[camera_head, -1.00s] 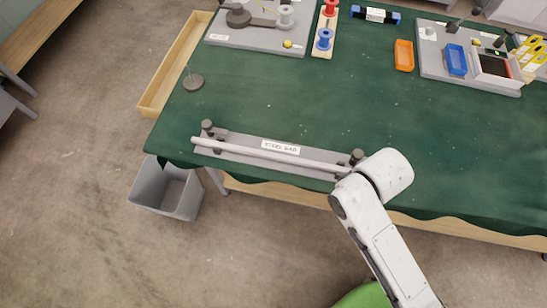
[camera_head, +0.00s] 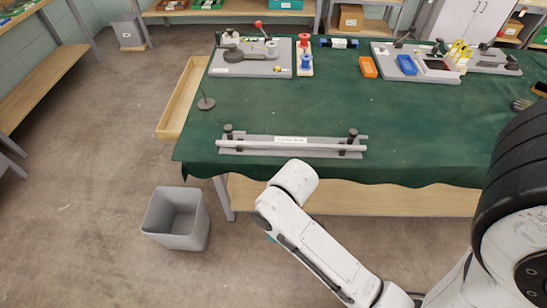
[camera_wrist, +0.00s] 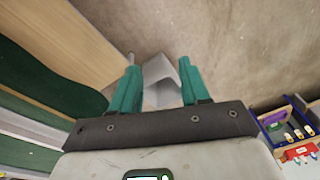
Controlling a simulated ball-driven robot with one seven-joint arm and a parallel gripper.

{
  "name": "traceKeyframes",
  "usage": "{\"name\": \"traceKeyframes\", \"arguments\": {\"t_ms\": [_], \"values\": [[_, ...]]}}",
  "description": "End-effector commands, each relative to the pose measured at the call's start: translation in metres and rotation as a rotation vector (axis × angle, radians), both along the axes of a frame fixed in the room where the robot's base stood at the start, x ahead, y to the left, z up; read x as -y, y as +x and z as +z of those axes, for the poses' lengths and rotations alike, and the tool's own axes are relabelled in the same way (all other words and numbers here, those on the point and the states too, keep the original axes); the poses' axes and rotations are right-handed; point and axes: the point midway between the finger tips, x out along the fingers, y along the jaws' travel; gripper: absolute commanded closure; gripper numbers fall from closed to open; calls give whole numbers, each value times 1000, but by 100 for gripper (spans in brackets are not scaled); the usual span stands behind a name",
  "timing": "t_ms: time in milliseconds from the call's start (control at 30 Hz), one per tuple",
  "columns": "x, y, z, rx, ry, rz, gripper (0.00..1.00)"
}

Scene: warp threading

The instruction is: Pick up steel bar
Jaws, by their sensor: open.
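The steel bar (camera_head: 250,145) is a long, thin, pale rod lying along the front of the green table. It rests on a grey holder (camera_head: 231,151) with dark knobs near both ends and a white label at the middle. Its full length shows in the head view; I do not make it out in the wrist view. My gripper (camera_wrist: 158,68) has two teal fingers spread apart with nothing between them. It points toward the floor beside the table, with the bar apart from it. In the head view my arm mostly hides the gripper, below the table's front edge.
A grey bin (camera_head: 178,222) stands on the floor left of my arm; it also shows beyond the fingers in the wrist view (camera_wrist: 160,80). A wooden tray (camera_head: 184,95) lies along the table's left side. The cloth's middle is clear.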

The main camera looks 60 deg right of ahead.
Motion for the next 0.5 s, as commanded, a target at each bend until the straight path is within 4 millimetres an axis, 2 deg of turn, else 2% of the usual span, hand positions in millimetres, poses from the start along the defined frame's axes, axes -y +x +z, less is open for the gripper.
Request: {"name": "traceKeyframes", "arguments": {"t_ms": [333, 467, 500], "values": [[41, 37, 7, 51, 47, 61, 54], [71, 53, 15, 86, 62, 98, 54], [84, 58, 19, 100, 64, 113, 54]]}}
